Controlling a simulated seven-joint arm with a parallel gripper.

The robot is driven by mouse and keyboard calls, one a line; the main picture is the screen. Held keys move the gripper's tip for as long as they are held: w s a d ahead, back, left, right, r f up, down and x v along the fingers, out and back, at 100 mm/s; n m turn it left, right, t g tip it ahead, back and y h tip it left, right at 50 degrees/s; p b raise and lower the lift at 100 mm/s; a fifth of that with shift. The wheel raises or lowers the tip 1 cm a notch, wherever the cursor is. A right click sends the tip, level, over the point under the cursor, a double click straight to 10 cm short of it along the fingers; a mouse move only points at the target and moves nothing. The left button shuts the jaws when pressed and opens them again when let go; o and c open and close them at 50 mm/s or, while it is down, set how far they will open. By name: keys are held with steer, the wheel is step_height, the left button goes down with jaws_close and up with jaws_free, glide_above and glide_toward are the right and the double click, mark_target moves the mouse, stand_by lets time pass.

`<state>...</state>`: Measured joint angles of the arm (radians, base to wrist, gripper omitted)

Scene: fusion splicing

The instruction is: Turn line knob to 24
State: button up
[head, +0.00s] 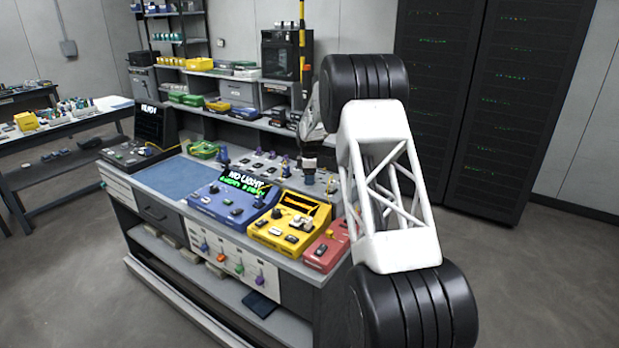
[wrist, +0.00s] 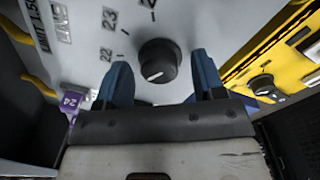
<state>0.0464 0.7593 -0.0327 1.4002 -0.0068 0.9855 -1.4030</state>
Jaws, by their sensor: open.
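In the wrist view a round black knob (wrist: 158,61) sits on a light grey panel (wrist: 182,22). A short white pointer mark on it points to the lower left. Printed numbers "22" and "23" stand left of the knob, and another mark is cut off at the top edge. My gripper (wrist: 161,65) is open, with one blue finger on each side of the knob. Gaps show between the fingers and the knob. In the head view my gripper (head: 309,175) is low over the back right of the bench; the knob cannot be made out there.
A yellow unit (head: 290,222) lies close on the right in the wrist view (wrist: 285,62). A blue unit (head: 235,200) showing "NO LIGHT" and a red unit (head: 327,246) stand on the bench.

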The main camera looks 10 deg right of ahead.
steer(key=shift+f, duration=0.1)
steer(key=c, duration=0.9)
